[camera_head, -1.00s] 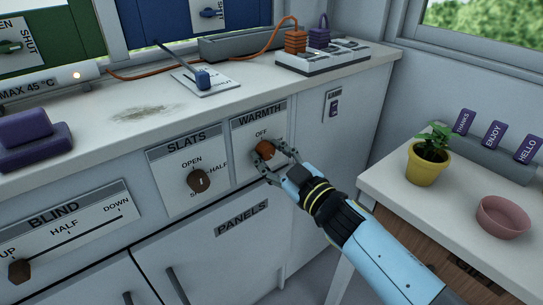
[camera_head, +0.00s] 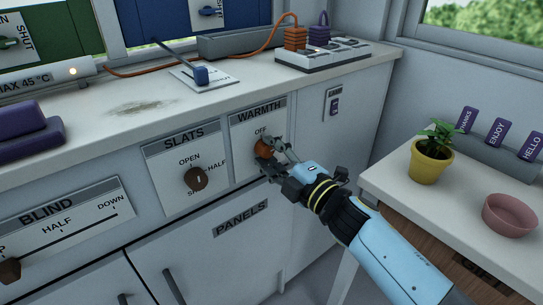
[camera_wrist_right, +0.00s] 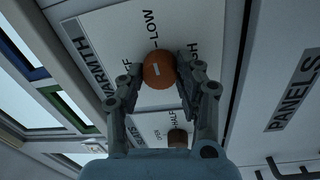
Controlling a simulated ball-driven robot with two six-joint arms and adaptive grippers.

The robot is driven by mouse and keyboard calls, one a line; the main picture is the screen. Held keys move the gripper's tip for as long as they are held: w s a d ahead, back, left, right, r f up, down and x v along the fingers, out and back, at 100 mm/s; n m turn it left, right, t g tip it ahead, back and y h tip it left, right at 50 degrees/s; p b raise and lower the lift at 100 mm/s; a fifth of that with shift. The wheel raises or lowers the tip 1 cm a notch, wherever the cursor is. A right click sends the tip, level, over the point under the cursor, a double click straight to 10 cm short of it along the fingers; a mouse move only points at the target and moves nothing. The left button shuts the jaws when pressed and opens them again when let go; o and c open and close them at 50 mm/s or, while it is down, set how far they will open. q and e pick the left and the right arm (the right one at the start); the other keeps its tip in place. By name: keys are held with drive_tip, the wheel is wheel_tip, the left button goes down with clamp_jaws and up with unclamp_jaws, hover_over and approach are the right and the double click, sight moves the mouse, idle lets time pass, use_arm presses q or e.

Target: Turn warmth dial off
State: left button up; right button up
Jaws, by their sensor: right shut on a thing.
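The warmth dial (camera_head: 264,147) is an orange-brown round knob on the WARMTH panel (camera_head: 245,153) of the cabinet front. The word OFF stands above it. My right gripper (camera_head: 268,156) is shut on the dial, its fingers on either side of it. In the right wrist view the dial (camera_wrist_right: 159,70) sits between the two fingertips (camera_wrist_right: 160,82), with a short pale mark on its face. LOW and HIGH labels show around it; a finger partly covers the label on the OFF side. I cannot tell exactly which label the mark points at. My left gripper is not in view.
The brown SLATS knob (camera_head: 196,179) is just left of the WARMTH panel, and the BLIND slider (camera_head: 9,270) is further left. A LAMP switch (camera_head: 334,104) is to the right. A yellow potted plant (camera_head: 430,161) and pink bowl (camera_head: 509,215) stand on the right-hand table.

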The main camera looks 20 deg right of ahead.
drive_tip(key=n+b, duration=0.1)
drive_tip(key=n, duration=0.4)
drive_tip(key=shift+f, duration=0.2)
drive_tip(key=n+b, duration=0.1)
drive_tip(key=n, duration=0.3)
drive_tip(key=shift+n, duration=0.3)
drive_tip(key=n+b, duration=0.1)
drive_tip(key=n, duration=0.3)
drive_tip(key=shift+n+g+y, duration=0.3)
drive_tip(key=shift+y, duration=0.1)
drive_tip(key=shift+n+b, duration=0.35)
drive_tip(key=shift+n, duration=1.65)
drive_tip(key=o, duration=1.1)
drive_tip(key=shift+r, duration=0.15)
drive_tip(key=shift+o, duration=0.2)
drive_tip(key=shift+s+d, duration=0.1)
